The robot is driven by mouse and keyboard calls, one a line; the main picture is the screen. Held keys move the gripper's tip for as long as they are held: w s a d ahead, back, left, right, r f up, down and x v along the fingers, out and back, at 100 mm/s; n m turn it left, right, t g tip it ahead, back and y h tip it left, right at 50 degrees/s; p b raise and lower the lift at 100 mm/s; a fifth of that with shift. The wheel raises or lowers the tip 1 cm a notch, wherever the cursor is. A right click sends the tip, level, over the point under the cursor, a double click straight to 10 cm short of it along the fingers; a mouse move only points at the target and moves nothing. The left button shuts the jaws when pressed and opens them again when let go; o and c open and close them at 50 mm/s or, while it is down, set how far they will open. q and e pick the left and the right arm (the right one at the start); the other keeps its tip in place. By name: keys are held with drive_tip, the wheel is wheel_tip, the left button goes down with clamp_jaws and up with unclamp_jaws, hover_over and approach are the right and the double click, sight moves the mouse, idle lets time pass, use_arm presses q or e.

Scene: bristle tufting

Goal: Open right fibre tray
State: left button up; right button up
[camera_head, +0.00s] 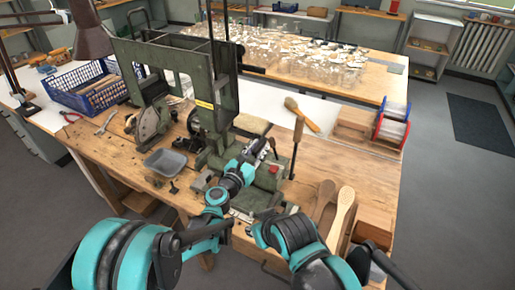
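The green tufting machine (215,105) stands on the wooden bench, with tall upright panels and a lower body with a red knob. I cannot tell for sure which part is the right fibre tray. My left gripper (262,148) is at the front of the machine, close to its lower body; its fingers are small and partly merged with the machine, so its opening is unclear. My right arm comes in at the bottom centre, and its gripper cannot be made out.
A blue crate (68,96) and a grey tub (167,161) stand on the bench at left. Wooden brush blanks (342,215) lie at front right. Red and blue racks (392,122) stand at right. Glassware fills the table behind.

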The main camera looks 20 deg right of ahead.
idle(0.3)
use_arm(q)
drive_tip(key=v, duration=1.2)
drive_tip(key=s+a+f+m+g+y, duration=0.1)
drive_tip(key=s+a+m+y, duration=0.3)
drive_tip(key=a, duration=0.8)
drive_tip(key=s+a+f+m+g+y, duration=0.1)
drive_tip(key=s+a+m+y, duration=0.4)
drive_tip(key=a+m, duration=0.8)
drive_tip(key=s+a+f+m+g+y, duration=0.1)
drive_tip(key=s+a+m+g+y, duration=0.1)
drive_tip(key=s+a+m+y, duration=0.3)
drive_tip(key=s+a+m, duration=0.3)
drive_tip(key=s+a, duration=0.1)
drive_tip(key=a, duration=0.3)
drive_tip(key=shift+a+f+m, duration=0.15)
drive_tip(key=shift+a+m, duration=0.15)
drive_tip(key=shift+a, duration=0.05)
